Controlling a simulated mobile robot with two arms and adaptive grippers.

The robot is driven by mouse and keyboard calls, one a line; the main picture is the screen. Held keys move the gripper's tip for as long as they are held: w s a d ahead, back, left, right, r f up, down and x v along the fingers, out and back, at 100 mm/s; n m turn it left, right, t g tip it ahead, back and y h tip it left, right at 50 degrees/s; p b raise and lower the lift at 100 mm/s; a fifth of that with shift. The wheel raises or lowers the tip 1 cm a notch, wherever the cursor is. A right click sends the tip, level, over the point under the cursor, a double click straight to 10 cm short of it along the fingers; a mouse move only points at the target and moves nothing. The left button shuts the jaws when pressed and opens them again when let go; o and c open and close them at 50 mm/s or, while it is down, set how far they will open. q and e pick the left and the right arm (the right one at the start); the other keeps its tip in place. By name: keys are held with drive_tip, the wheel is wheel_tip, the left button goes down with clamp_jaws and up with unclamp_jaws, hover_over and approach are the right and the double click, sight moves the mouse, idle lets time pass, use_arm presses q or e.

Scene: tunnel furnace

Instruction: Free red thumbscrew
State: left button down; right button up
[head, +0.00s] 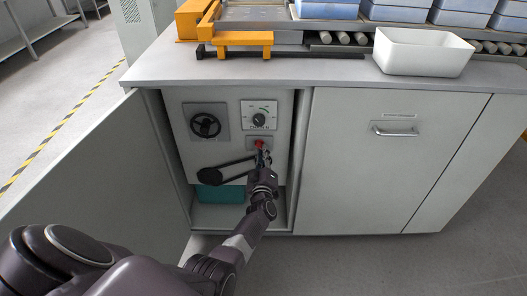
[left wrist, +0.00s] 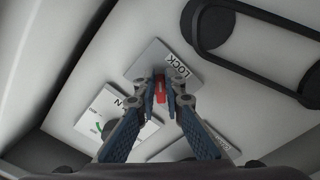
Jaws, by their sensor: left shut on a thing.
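The red thumbscrew (head: 259,143) sits on a small plate on the panel inside the open cabinet, below the dial plate (head: 259,114). In the left wrist view the thumbscrew (left wrist: 160,90) shows between two fingers, in front of a plate (left wrist: 152,62) lettered LOCK. My left gripper (head: 262,152) reaches into the cabinet and is shut on the thumbscrew; its fingers (left wrist: 163,96) hide part of it. My right gripper is not in view.
A black belt loop (head: 226,171) lies lower left, above a teal box (head: 220,193). The open cabinet door (head: 100,190) stands at the left. A white bin (head: 423,52) is on the counter.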

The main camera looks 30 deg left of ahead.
use_arm(q)
drive_tip(key=shift+s+a+f+m+p, duration=0.15)
drive_tip(key=shift+m+p, duration=0.05)
drive_tip(key=shift+m, duration=1.3)
drive_tip(key=shift+s+a+f+m+p, duration=0.15)
drive_tip(key=shift+m+p, duration=0.1)
drive_tip(key=shift+m, duration=1.25)
drive_tip(key=shift+s+a+f+m+p, duration=0.1)
drive_tip(key=shift+a+f+m+p, duration=0.1)
drive_tip(key=shift+m, duration=1.3)
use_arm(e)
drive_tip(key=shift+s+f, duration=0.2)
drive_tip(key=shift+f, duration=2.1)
use_arm(q)
drive_tip(key=c, duration=2.1)
unclamp_jaws()
drive_tip(key=shift+o, duration=0.4)
drive_tip(key=shift+r, duration=0.15)
drive_tip(key=v, duration=0.7)
drive_tip(key=shift+s, duration=0.25)
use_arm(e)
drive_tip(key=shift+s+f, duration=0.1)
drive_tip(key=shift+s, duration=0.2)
use_arm(q)
drive_tip(key=shift+d, duration=0.1)
